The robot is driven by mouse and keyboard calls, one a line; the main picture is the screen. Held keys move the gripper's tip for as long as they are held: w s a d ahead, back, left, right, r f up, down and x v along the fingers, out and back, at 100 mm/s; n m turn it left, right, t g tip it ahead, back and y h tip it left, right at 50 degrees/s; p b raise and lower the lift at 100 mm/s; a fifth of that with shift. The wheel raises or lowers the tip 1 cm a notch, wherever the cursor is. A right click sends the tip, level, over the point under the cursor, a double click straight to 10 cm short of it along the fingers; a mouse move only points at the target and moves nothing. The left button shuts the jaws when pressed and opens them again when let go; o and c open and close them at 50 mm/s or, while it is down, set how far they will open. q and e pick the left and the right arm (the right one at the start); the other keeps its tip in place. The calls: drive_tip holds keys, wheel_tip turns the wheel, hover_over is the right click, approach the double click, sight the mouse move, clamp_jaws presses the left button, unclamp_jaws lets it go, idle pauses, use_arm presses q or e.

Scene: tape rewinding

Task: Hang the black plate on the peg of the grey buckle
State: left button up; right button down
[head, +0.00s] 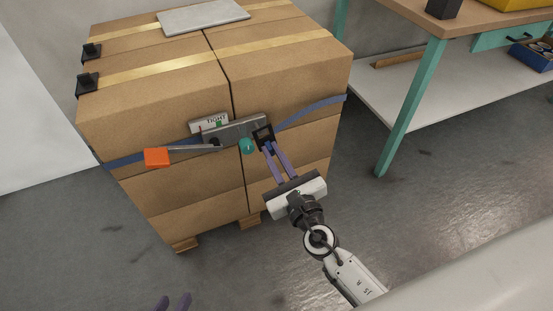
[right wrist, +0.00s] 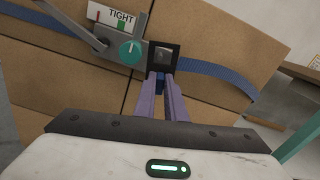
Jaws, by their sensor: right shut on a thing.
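The grey buckle (head: 232,132) is on the side of the carton stack, with a teal knob (head: 247,146) and a lever ending in an orange block (head: 157,157). The black plate (head: 263,135) is at the buckle's right end. In the right wrist view the plate (right wrist: 163,55) is a dark square with a lighter centre. My right gripper (head: 265,149) is shut on the plate's lower edge, and its purple fingers (right wrist: 164,82) rise from below. I cannot make out the peg or tell whether the plate is on it. My left gripper (head: 174,300) is open and empty at the bottom edge.
A blue strap (head: 310,108) runs around the cartons (head: 180,100) from both buckle ends. A "TIGHT" gauge (head: 211,122) sits above the buckle. A teal-legged workbench (head: 405,110) stands to the right. The floor in front is clear.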

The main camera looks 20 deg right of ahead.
sight(267, 146)
drive_tip(key=shift+w+f, duration=0.1)
drive_tip(key=shift+w, duration=1.25)
drive_tip(key=shift+w+a+f+b, duration=0.1)
drive_tip(key=shift+w+f+b, duration=0.35)
drive_tip(key=shift+w+b, duration=0.25)
drive_tip(key=c, duration=1.7)
unclamp_jaws()
drive_tip(key=shift+c, duration=0.2)
